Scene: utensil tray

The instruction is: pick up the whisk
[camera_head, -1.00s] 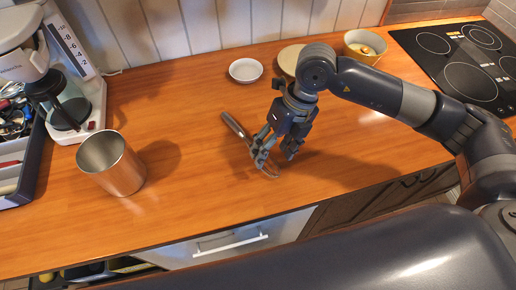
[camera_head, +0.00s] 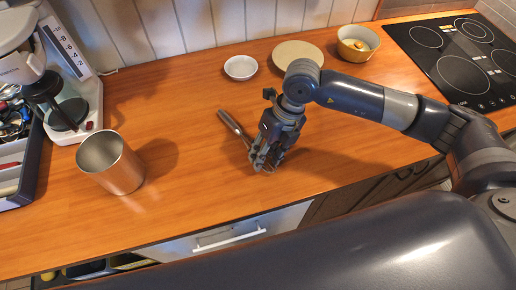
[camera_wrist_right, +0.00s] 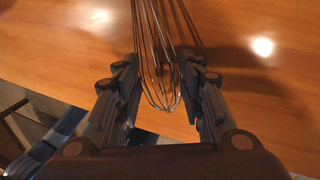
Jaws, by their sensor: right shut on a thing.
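The whisk (camera_head: 232,125) lies on the wooden counter in the head view, its dark handle pointing to the upper left. Its wire end is mostly hidden by my right gripper (camera_head: 264,166), which points down at it. In the right wrist view the wire loops (camera_wrist_right: 160,60) run between the two fingers of my right gripper (camera_wrist_right: 164,104). The right gripper is shut on the whisk's wires, low at the counter. My left gripper is not in view.
A metal cup (camera_head: 112,165) stands to the left, beside a coffee maker (camera_head: 75,100) and a utensil tray (camera_head: 30,180). A black cooktop (camera_head: 440,50) is at the right.

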